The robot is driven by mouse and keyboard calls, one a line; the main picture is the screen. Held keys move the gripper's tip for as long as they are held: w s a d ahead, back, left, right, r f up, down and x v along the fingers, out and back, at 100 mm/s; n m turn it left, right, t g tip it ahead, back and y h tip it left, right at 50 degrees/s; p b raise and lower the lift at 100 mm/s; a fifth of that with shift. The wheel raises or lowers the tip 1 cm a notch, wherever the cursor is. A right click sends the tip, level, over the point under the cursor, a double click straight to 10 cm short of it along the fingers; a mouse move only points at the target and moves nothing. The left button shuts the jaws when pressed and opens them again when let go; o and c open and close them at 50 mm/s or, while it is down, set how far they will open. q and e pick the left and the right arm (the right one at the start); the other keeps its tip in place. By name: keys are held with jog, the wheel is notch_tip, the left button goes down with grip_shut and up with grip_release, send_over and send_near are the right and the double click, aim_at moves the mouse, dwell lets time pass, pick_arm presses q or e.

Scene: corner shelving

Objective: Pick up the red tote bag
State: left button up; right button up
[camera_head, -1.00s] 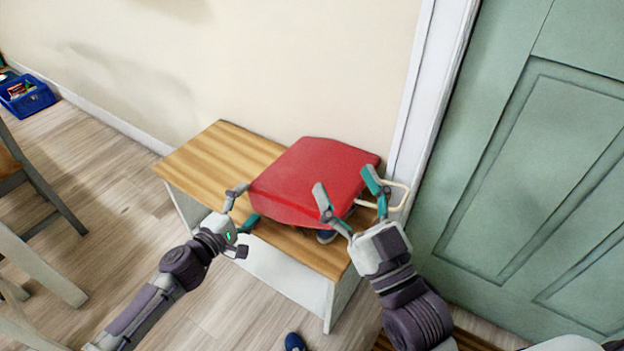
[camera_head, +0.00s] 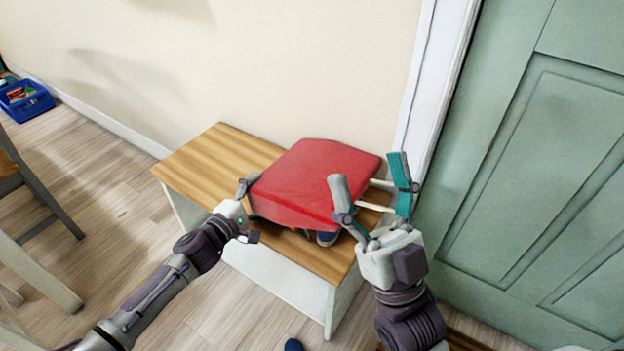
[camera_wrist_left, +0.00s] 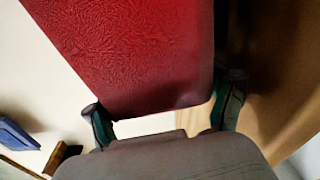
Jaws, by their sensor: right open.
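The red tote bag (camera_head: 305,178) lies on its side on a wooden-topped bench (camera_head: 205,160). Its pale handles (camera_head: 375,206) stick out on the right.
Blue shoes (camera_head: 327,238) are partly under the bag on the bench. Another blue shoe (camera_head: 293,345) is on the floor. A green door (camera_head: 540,190) is on the right, a wall behind. A chair (camera_head: 40,190) and a blue bin (camera_head: 27,102) are at left.

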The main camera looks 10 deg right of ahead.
pick_arm(q)
jog(key=c, duration=0.5)
jog(key=shift+r, duration=0.1)
